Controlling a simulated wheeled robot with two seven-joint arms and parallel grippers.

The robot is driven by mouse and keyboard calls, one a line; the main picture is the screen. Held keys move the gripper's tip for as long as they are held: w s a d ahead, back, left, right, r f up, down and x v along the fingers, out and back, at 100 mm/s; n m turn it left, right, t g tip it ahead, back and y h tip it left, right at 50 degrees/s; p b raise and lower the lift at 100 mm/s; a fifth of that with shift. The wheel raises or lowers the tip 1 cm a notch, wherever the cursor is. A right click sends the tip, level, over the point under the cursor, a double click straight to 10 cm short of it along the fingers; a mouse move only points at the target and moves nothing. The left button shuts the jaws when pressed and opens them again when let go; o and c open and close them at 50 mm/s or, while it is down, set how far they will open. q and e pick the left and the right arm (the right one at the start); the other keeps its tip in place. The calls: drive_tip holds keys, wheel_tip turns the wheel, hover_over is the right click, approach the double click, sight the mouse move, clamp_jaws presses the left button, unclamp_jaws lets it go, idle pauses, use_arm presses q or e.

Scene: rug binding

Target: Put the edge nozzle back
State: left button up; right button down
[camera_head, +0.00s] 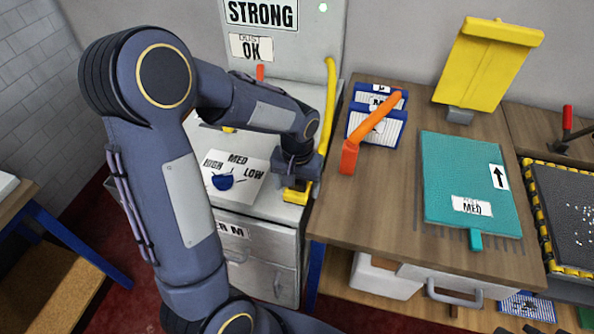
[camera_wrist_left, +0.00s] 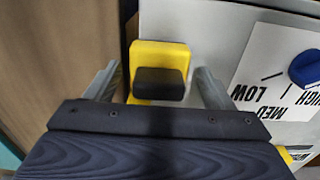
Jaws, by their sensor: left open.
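My left gripper (camera_head: 297,184) is at the right edge of the white cabinet top, pointing down. In the left wrist view its fingers (camera_wrist_left: 156,84) are apart, one on each side of a yellow piece (camera_wrist_left: 170,52) with a black block (camera_wrist_left: 160,84) on it. The same yellow piece (camera_head: 296,195) shows just below the gripper in the head view. I cannot tell whether the fingers touch it, or whether it is the edge nozzle. An orange angled tool (camera_head: 371,131) stands on the wooden bench, beside blue-framed filters. My right gripper is not in view.
A dial panel (camera_head: 243,170) marked HIGH, MED, LOW with a blue knob (camera_head: 222,182) lies left of the gripper. A yellow tube (camera_head: 329,100) rises behind it. On the bench are a teal pad (camera_head: 463,170) and a yellow board (camera_head: 486,65). Free bench shows left of the pad.

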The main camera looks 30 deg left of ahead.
use_arm(q)
wheel_tip(320, 180, up, 12)
drive_tip(key=shift+f, duration=0.25)
drive_tip(key=s+d+t+h, duration=0.2)
drive_tip(key=s, duration=0.6)
drive_tip(key=s+d+m+t+h, duration=0.1)
drive_tip(key=s+d+t, duration=0.1)
drive_tip(key=s, duration=0.7)
drive_tip(key=shift+s+d+r+t+h, duration=0.2)
drive_tip(key=shift+r+t+h, duration=0.25)
drive_tip(key=shift+t, duration=0.35)
